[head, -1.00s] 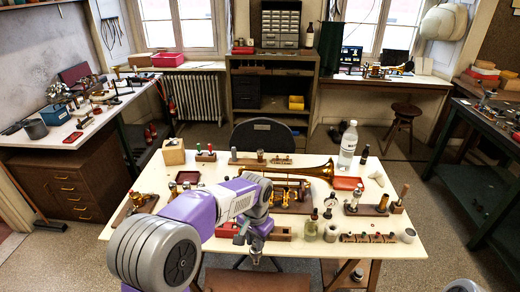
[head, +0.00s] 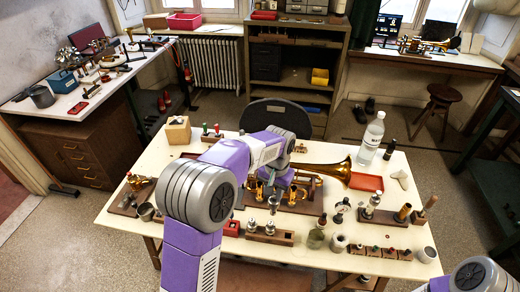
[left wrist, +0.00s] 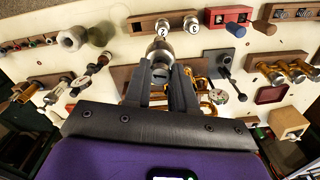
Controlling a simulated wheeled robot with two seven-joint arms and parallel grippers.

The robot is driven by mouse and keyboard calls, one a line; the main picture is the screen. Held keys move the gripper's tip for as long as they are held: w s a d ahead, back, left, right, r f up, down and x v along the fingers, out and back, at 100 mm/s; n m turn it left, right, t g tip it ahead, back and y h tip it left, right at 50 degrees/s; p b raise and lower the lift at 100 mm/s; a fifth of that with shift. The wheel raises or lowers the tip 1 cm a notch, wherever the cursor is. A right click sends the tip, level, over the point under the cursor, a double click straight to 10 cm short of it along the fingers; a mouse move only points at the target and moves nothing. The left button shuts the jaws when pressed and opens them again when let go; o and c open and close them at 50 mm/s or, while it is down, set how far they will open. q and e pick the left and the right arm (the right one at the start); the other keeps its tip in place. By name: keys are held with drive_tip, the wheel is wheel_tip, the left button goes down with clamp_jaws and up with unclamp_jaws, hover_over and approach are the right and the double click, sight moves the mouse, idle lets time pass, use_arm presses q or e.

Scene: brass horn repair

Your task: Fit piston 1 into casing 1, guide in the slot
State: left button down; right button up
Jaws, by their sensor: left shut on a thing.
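My left gripper (left wrist: 160,76) is shut on piston 1 (left wrist: 159,52), a silvery grey cylinder between the two dark fingers in the left wrist view. The horn's gold tubing (left wrist: 203,84) shows behind the fingers in the left wrist view. Casing 1, its slot and the guide cannot be made out. My right gripper is out of view; only part of that arm shows at the lower right.
A wooden block (head: 282,238) with two silvery pistons, marked 2 and 3 in the left wrist view, stands in front of the horn. A wooden cube (head: 178,130) is back left.

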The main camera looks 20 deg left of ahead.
use_arm(q)
drive_tip(key=w+a+r+n+p, duration=0.2)
drive_tip(key=w+a+n+p, duration=0.35)
drive_tip(key=w+n, duration=0.35)
drive_tip(key=w+a+f+n+p, duration=0.5)
drive_tip(key=a+f+n, duration=0.1)
drive_tip(key=n, duration=0.6)
drive_tip(key=shift+w+a+f, duration=0.15)
drive_tip(key=shift+w+f, duration=0.1)
drive_tip(key=shift+w, duration=0.1)
idle(0.9)
drive_tip(key=shift+f+b, duration=0.1)
drive_tip(key=shift+b, duration=0.25)
wheel_tip(320, 180, down, 7)
drive_tip(key=b, duration=0.5)
idle(1.4)
drive_tip(key=c, duration=0.8)
unclamp_jaws()
drive_tip(key=shift+r, duration=0.2)
drive_tip(key=shift+c, duration=0.2)
